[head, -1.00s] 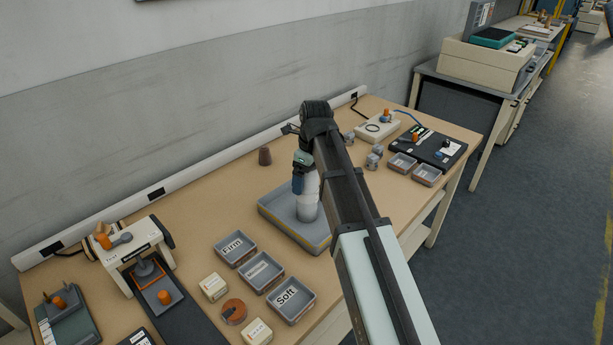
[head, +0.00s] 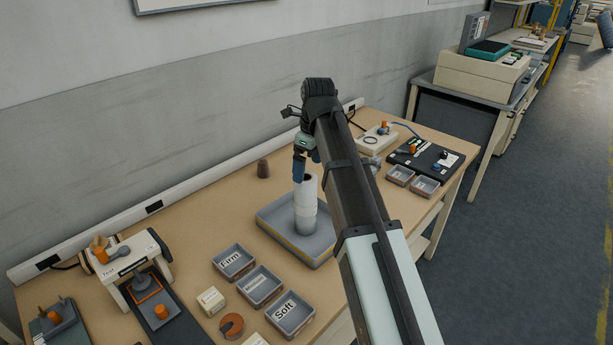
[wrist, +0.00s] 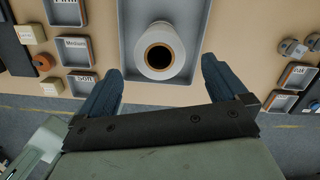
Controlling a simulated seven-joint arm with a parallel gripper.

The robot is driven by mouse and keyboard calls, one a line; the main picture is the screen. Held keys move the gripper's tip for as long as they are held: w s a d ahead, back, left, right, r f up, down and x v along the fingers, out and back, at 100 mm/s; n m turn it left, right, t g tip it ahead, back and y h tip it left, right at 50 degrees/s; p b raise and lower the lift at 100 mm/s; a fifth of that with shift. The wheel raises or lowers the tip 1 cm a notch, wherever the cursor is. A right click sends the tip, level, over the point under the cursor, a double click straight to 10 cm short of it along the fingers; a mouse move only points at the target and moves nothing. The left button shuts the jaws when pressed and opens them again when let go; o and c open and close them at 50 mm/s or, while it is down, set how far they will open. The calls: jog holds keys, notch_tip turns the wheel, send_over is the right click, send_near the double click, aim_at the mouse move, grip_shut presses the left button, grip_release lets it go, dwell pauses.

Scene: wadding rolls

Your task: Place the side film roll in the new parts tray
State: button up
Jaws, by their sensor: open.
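The white film roll (head: 306,214) stands upright in the large grey tray (head: 325,258) with a yellow stripe, in the middle of the bench. In the wrist view the roll (wrist: 158,32) shows from above, with a dark hole in its core, inside the tray (wrist: 196,14). My gripper (head: 302,172) is above the roll's top, slightly toward the wall in the head view. In the wrist view its fingers (wrist: 159,68) are wide apart with nothing between the tips, and the roll lies just beyond them. I cannot read any label naming this tray.
Small trays marked Firm (head: 233,262), Medium (head: 260,285) and Soft (head: 290,314) stand left of the large tray. A test stand (head: 130,268) is at the left end. A brown cone (head: 263,169) stands near the wall. Two small trays (head: 425,187) sit at the right.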

jog(key=shift+s+d+r, duration=0.1)
jog(key=shift+d+r, duration=0.05)
jog(key=shift+r, duration=1.45)
jog(key=shift+f, duration=0.1)
